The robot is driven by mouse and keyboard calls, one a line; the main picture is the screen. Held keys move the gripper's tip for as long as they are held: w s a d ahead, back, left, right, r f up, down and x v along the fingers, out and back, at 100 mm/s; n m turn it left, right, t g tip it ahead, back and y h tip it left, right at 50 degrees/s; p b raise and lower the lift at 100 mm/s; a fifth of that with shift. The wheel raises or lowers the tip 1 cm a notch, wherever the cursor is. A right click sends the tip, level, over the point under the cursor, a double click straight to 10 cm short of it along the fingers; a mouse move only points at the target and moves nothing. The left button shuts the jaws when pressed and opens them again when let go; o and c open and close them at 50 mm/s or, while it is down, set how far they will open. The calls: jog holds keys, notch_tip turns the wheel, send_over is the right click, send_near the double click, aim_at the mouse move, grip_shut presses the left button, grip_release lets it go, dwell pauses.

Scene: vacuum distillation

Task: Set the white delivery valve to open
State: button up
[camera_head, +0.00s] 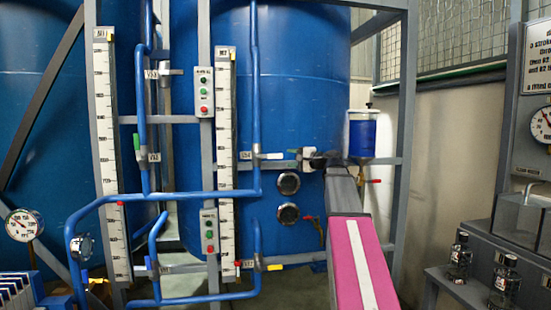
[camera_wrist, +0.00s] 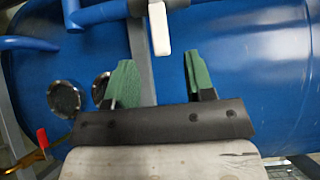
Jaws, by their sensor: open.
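The white valve handle (camera_head: 270,156) lies roughly level on the blue pipework in front of the large tank, by a small label. In the wrist view, a white handle (camera_wrist: 160,30) points down from the top edge, beyond the gap between my fingertips and not between them. My gripper (camera_wrist: 160,75) has its two green fingers wide apart with nothing between them.
Blue pipes (camera_head: 255,90) and a white scale (camera_head: 226,160) stand left of the white handle. Round dark ports (camera_head: 288,183) sit below it. A red handle (camera_head: 310,218) is lower down. A blue vessel (camera_head: 362,135) hangs at right. Bottles (camera_head: 460,255) stand on a bench.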

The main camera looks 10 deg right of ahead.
aim_at(277, 156)
jog(key=x, duration=0.8)
jog(key=shift+w+a, duration=0.15)
grip_shut()
